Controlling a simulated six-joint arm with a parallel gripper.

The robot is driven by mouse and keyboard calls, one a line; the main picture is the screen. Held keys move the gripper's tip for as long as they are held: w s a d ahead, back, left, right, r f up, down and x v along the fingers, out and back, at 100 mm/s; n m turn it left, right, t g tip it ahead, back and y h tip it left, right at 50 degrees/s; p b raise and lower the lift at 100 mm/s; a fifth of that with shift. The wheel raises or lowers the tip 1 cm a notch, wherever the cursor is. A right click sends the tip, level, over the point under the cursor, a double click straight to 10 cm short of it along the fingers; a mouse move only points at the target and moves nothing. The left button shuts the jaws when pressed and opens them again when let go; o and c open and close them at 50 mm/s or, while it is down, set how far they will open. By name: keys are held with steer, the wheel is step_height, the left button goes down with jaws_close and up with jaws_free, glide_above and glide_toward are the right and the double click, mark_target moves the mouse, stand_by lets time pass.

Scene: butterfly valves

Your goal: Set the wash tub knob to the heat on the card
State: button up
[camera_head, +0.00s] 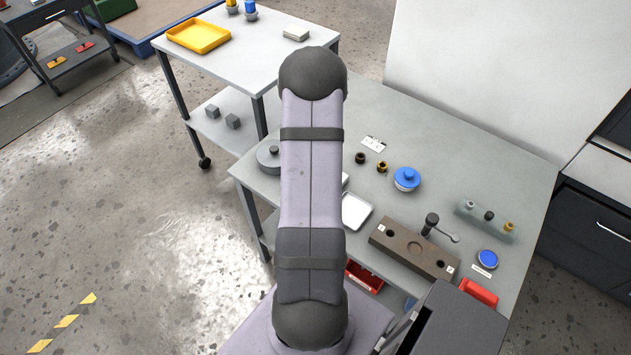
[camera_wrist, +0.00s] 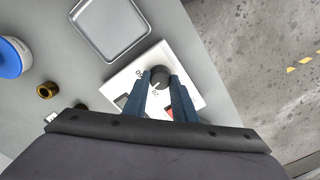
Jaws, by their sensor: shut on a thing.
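A dark round knob (camera_wrist: 160,77) with a pale pointer mark stands on a white panel (camera_wrist: 130,77) in the wrist view. Markings beside the knob include what looks like "20", partly covered. My gripper (camera_wrist: 160,83) has its two blue fingers on either side of the knob, closed on it. A red patch and a dark patch show on the panel near the fingers. A small white card (camera_head: 374,144) with dark marks lies at the back of the bench in the head view; its content is too small to read. My arm hides the knob and gripper in the head view.
A grey tray (camera_wrist: 112,25) lies beside the panel. A round grey lidded pot (camera_head: 269,157), two small dark-and-brass fittings (camera_head: 361,158), a blue-topped jar (camera_head: 406,178) and a brown block with a lever (camera_head: 412,247) stand on the bench (camera_head: 480,170). The back right is clear.

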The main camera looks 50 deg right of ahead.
steer(key=m, duration=0.4)
steer(key=shift+m, duration=0.3)
steer(key=m, duration=0.4)
steer(key=shift+d+m+p, duration=0.1)
steer(key=shift+m+p, duration=0.3)
steer(key=o, duration=1)
steer(key=shift+o, duration=0.2)
steer(key=shift+r, duration=0.15)
steer(key=shift+r+b, duration=0.6)
steer(key=shift+r, duration=2.95)
